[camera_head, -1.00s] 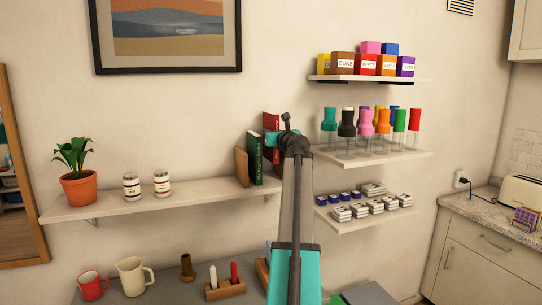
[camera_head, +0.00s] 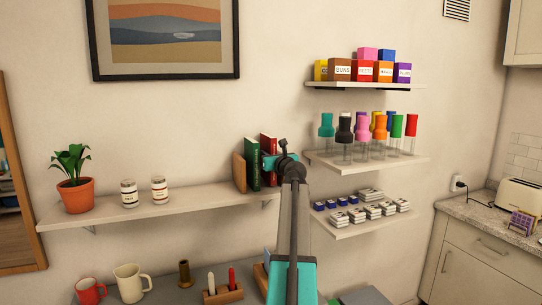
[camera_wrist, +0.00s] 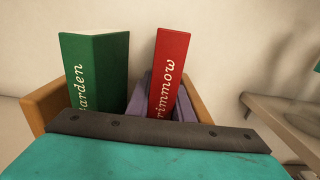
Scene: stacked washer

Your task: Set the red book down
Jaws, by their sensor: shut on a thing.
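The red book (camera_head: 268,147) stands upright in my gripper (camera_head: 272,162), at the right end of the long shelf (camera_head: 165,207). In the wrist view the red book (camera_wrist: 168,68) shows its spine, with the fingers shut on it. The green book (camera_head: 252,163) stands upright to its left, with a narrow gap between them. The green book also shows in the wrist view (camera_wrist: 92,72). The red book's lower end is hidden, so I cannot tell whether it touches the shelf.
A wooden bookend (camera_head: 238,172) stands left of the green book, and a wooden piece (camera_wrist: 200,98) shows right of the red book. Two jars (camera_head: 129,193) and a potted plant (camera_head: 73,180) are further left. Shelves with bottles (camera_head: 345,150) are close on the right.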

